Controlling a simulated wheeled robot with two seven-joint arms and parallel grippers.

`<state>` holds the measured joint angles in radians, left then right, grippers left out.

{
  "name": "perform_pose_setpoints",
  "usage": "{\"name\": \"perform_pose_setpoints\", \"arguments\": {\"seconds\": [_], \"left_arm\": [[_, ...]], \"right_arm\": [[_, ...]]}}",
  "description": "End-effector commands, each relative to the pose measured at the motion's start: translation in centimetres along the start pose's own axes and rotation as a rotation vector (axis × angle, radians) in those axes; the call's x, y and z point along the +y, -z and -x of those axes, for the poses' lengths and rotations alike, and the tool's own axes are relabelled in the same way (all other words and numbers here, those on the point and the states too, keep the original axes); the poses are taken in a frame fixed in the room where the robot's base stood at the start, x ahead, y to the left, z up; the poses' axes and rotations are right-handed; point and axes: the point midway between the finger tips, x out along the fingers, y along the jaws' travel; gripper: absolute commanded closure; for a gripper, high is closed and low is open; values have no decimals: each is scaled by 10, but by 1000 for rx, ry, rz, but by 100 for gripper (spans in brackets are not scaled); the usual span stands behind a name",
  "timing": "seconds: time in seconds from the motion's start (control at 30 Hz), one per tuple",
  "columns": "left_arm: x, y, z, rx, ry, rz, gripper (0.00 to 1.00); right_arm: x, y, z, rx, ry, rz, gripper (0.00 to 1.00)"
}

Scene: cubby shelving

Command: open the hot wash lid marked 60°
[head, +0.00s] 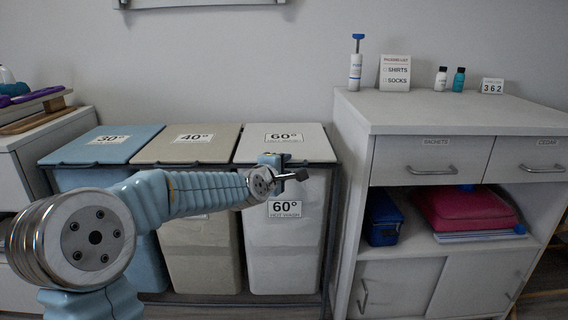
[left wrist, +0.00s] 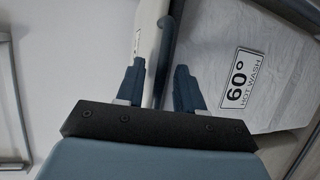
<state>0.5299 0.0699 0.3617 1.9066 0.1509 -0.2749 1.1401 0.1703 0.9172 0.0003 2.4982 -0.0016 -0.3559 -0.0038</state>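The white hot wash lid (head: 285,148) marked 60° lies flat and closed on the rightmost hamper (head: 284,248), whose front also has a 60° label. My left gripper (head: 292,173) is at the lid's front edge. In the left wrist view my left gripper (left wrist: 160,88) has its two blue fingers apart, one on each side of the lid's dark handle bar (left wrist: 163,48). The lid shows there nearly edge-on (left wrist: 147,28). I cannot tell whether either finger touches the bar. My right gripper is not in view.
The beige 40° lid (head: 186,149) and the blue 30° lid (head: 103,149) are closed to the left. A white cabinet (head: 355,190) stands close on the right. The wall is behind the hampers. The space above the lids is clear.

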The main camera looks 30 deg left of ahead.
Motion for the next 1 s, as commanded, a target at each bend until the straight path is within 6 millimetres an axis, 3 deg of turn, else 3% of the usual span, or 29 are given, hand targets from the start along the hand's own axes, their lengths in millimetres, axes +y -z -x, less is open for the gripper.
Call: {"name": "perform_pose_setpoints", "arguments": {"seconds": [0.23,0.5,0.77,1.0], "left_arm": [[0,0,-1,0,-1,-1,63],[-1,0,-1,0,2,-1,100],[-2,0,0,-1,6,0,100],[8,-1,3,-2,7,-1,100]], "right_arm": [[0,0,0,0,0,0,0],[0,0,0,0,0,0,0],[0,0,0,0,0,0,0],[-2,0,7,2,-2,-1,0]]}}
